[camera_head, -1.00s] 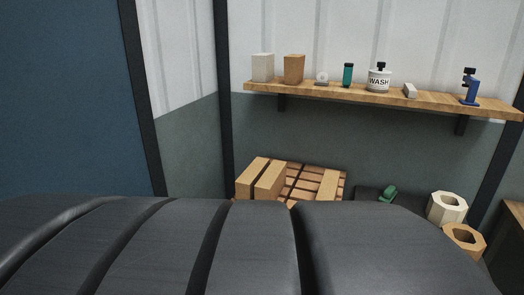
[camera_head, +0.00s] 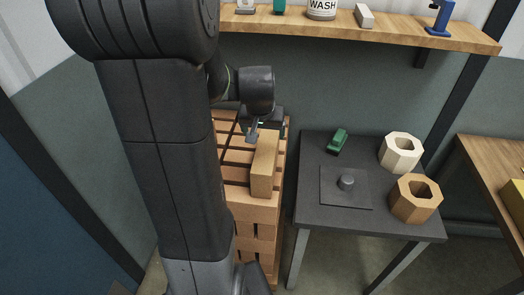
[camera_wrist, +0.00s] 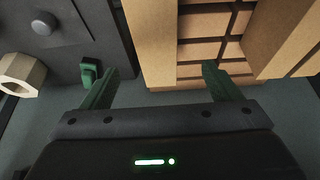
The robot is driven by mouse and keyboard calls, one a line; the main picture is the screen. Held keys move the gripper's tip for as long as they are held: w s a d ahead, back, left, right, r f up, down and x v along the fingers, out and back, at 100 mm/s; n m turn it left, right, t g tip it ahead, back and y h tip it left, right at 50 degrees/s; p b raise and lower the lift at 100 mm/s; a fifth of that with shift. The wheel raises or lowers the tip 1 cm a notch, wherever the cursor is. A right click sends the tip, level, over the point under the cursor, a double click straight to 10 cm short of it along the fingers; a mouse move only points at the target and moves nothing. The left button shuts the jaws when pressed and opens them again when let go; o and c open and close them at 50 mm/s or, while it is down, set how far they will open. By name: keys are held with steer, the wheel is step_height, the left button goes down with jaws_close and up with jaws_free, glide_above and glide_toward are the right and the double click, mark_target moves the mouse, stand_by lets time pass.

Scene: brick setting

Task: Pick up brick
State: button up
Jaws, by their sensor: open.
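A tan brick (camera_head: 262,176) lies lengthwise on the right side of the wooden pallet-like stack (camera_head: 232,154). In the wrist view the brick (camera_wrist: 152,42) appears between and beyond my fingertips. Another tan block (camera_wrist: 275,38) shows at the right of the wrist view; my arm hides that side of the stack in the head view. My gripper (camera_head: 253,132) is over the far end of the stack, near the brick's far end. In the wrist view my gripper (camera_wrist: 160,68) has its two green fingers wide apart, with nothing held.
A dark table (camera_head: 312,205) stands right of the stack, bearing a plate with a knob (camera_head: 346,183), a green object (camera_head: 338,141), and cream (camera_head: 401,150) and tan (camera_head: 415,198) hollow blocks. A shelf (camera_head: 395,31) is on the wall behind. A wooden bench (camera_head: 490,165) stands far right.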

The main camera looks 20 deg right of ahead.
mark_target(266, 148)
steer(key=x, duration=0.7)
steer(key=shift+s+f, duration=0.1)
steer(key=shift+f, duration=0.05)
steer(key=f, duration=0.2)
steer(key=d+f, duration=0.1)
steer(key=f, duration=0.1)
steer(key=shift+w+f+p, duration=0.15)
steer(key=shift+w+p, duration=0.05)
steer(key=shift+p, duration=0.2)
steer(key=shift+w+f, duration=0.15)
steer(key=shift+f, duration=0.25)
steer(key=shift+c, duration=0.2)
jaws_close()
steer(key=shift+w+r, duration=0.1)
